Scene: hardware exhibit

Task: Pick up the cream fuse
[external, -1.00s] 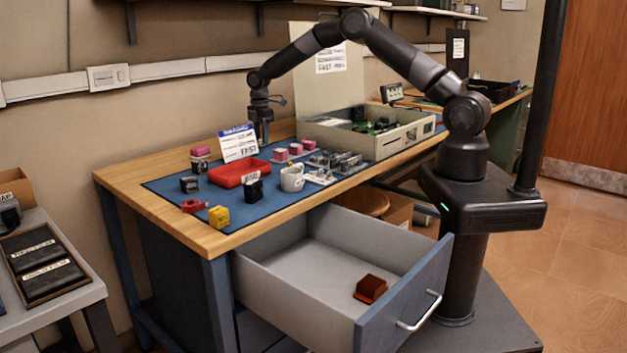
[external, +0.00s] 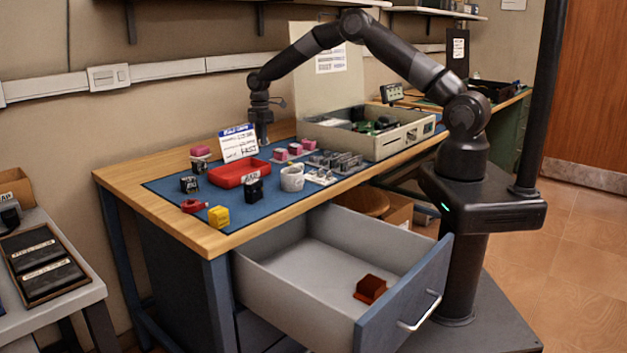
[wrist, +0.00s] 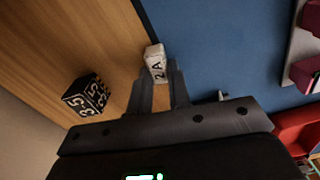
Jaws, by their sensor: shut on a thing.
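The cream fuse (wrist: 155,62), a small pale block marked "2 A", is at the fingertips of my gripper (wrist: 157,84) in the wrist view. My gripper is shut on it. The fuse appears over the border between the wooden bench top and the blue mat; I cannot tell whether it touches the surface. In the external view my gripper (external: 262,132) points down at the back of the bench, behind the white sign card, and the fuse is hidden there.
A black block with white numbers (wrist: 87,96) lies on the wood left of the fuse. A red tray (external: 232,181), a pale mug (external: 292,179) and a yellow block (external: 218,217) stand on the mat. An open equipment case (external: 400,140) is to the right. The front drawer (external: 310,262) is open.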

